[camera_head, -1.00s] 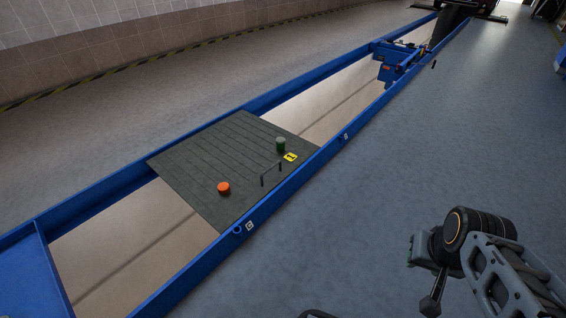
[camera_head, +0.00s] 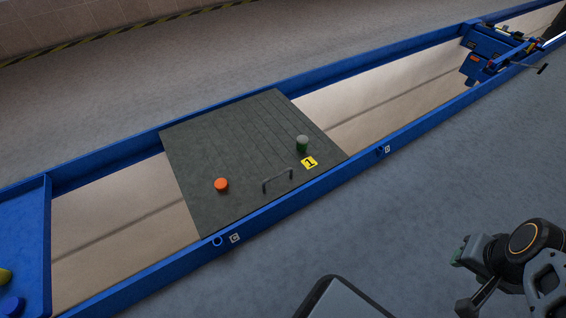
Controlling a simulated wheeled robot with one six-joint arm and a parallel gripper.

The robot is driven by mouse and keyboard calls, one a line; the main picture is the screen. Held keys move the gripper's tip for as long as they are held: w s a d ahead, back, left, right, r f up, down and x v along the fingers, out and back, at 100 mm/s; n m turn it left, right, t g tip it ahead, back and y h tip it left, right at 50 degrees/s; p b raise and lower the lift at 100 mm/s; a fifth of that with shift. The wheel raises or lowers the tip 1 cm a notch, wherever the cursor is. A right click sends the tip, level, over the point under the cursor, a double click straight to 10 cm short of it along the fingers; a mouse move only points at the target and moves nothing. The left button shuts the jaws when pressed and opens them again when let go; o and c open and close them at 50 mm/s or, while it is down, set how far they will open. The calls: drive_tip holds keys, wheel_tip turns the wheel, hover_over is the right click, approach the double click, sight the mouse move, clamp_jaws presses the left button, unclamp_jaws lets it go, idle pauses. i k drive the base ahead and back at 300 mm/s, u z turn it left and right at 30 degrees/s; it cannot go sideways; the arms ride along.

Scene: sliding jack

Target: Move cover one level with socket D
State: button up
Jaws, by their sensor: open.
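Cover one (camera_head: 225,135) is a dark grey ribbed plate lying across the blue-railed pit. It bears a yellow label "1" (camera_head: 309,163), a grey bar handle (camera_head: 277,180) near the front rail, an orange knob (camera_head: 221,185) and a green cylinder with a pale top (camera_head: 302,144). Its near left corner is close to a ring socket (camera_head: 217,241) marked C. Another socket (camera_head: 379,153) is farther right on the same rail; its letter is too small to read surely. I cannot identify socket D. My gripper (camera_head: 463,279) is open and empty at lower right, apart from the cover.
The front blue rail (camera_head: 310,195) bounds the pit. Open pit lies on both sides of the cover. A blue jack carriage (camera_head: 490,45) spans the pit at upper right. A blue deck (camera_head: 20,240) with yellow and blue items is at far left. The grey floor (camera_head: 430,200) before the rail is clear.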

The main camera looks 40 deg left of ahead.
sight(250, 143)
drive_tip(key=u, duration=0.45)
drive_tip(key=i, duration=0.8)
drive_tip(key=u, duration=1.35)
drive_tip(key=i, duration=0.6)
drive_tip(key=u, duration=0.6)
